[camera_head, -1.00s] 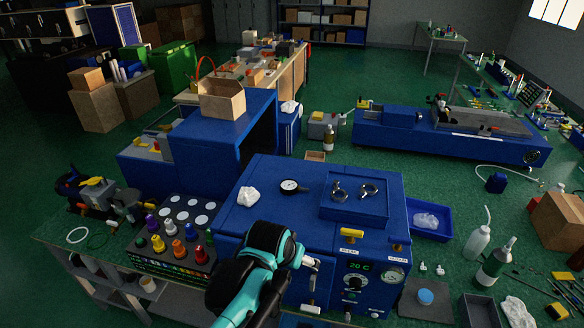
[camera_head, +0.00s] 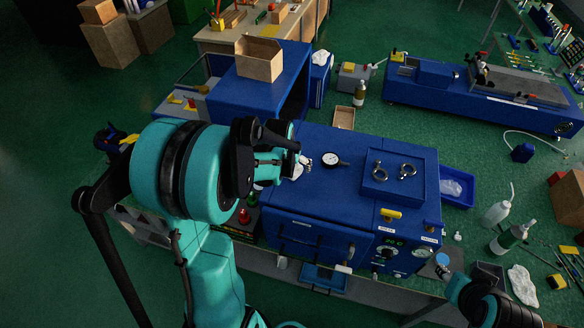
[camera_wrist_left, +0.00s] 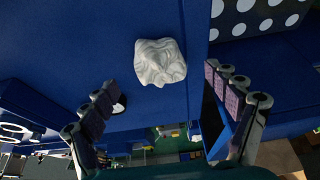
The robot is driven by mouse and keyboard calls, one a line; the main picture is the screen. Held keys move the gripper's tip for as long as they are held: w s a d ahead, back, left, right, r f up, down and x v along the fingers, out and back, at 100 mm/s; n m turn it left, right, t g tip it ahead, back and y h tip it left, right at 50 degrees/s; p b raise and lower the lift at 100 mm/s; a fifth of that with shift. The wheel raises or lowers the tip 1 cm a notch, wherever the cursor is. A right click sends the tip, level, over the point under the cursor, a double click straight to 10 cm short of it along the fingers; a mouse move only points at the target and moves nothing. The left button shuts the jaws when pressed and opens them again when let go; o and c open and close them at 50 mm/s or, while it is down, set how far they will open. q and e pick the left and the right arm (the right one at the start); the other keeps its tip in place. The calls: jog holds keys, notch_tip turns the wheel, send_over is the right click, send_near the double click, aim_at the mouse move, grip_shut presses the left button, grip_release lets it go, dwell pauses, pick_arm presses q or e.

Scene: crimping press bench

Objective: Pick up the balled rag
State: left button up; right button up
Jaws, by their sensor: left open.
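The balled rag is a crumpled white lump on the blue top of the press cabinet. In the head view only a small white part of the rag (camera_head: 297,173) shows, mostly hidden behind my left gripper (camera_head: 300,163). In the left wrist view the whole rag (camera_wrist_left: 160,62) shows on the blue surface. The fingers of my left gripper (camera_wrist_left: 160,80) are spread apart to either side of it in the picture, with nothing between them; contact is not visible. My right gripper (camera_head: 448,274) is low at the right, beyond the cabinet's front; its finger state is unclear.
On the blue cabinet (camera_head: 340,200), a round gauge (camera_head: 333,159) lies just right of the rag. A raised blue plate (camera_head: 394,177) with two metal rings is further right. An open cardboard box (camera_head: 259,58) stands on the taller blue housing behind.

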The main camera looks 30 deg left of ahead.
aim_at(291, 166)
pick_arm(q)
jog(key=x, duration=0.3)
jog(key=shift+w+f, duration=0.1)
jog(key=shift+w, duration=0.05)
jog(key=c, duration=1.1)
